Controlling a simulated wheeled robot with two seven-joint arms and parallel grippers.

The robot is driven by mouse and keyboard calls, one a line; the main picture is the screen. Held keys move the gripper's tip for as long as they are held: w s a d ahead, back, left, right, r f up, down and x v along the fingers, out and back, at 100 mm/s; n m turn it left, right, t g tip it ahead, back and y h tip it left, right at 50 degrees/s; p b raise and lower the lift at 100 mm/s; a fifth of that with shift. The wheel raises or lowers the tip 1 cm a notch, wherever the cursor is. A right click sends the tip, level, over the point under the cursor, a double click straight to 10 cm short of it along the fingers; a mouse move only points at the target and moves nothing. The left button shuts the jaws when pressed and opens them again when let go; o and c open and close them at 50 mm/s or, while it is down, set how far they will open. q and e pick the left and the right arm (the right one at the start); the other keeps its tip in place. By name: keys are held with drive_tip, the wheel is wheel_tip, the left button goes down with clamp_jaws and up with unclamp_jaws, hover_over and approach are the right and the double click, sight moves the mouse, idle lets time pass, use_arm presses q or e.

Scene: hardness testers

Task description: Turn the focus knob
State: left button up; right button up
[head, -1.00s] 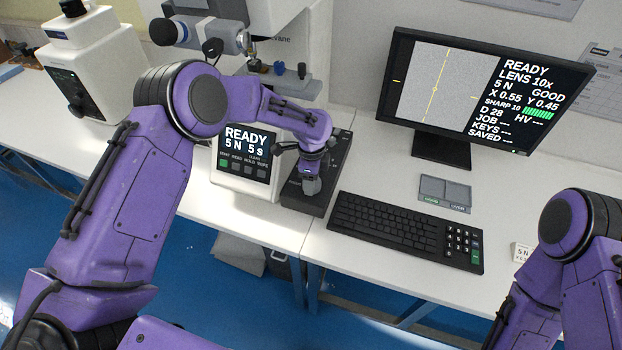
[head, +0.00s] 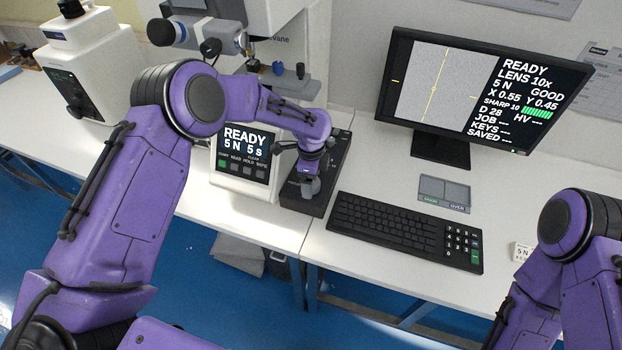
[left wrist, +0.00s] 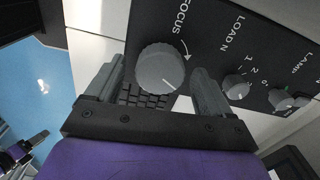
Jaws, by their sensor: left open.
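The focus knob (left wrist: 161,70) is a round grey ribbed knob with a white pointer line, on a black control panel (left wrist: 213,28) marked FOCUS with a curved arrow. In the left wrist view it sits between the two fingers of my open left gripper (left wrist: 155,88), with a gap on each side. In the head view my left gripper (head: 309,186) is at the front of the black control box (head: 334,165), and my wrist hides much of the panel. My right arm shows at the right edge of the head view, but its gripper is out of frame.
Smaller load and lamp knobs (left wrist: 237,87) lie beside the focus knob. The tester display (head: 245,150) reads READY 5 N 5 s. The monitor (head: 443,145) reads READY, GOOD and SHARP 10. A keyboard (head: 400,228) lies right of the control box.

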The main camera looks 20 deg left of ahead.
use_arm(q)
wheel_tip(320, 180, up, 10)
drive_tip(key=b, duration=0.2)
drive_tip(key=shift+r, duration=0.15)
idle(0.8)
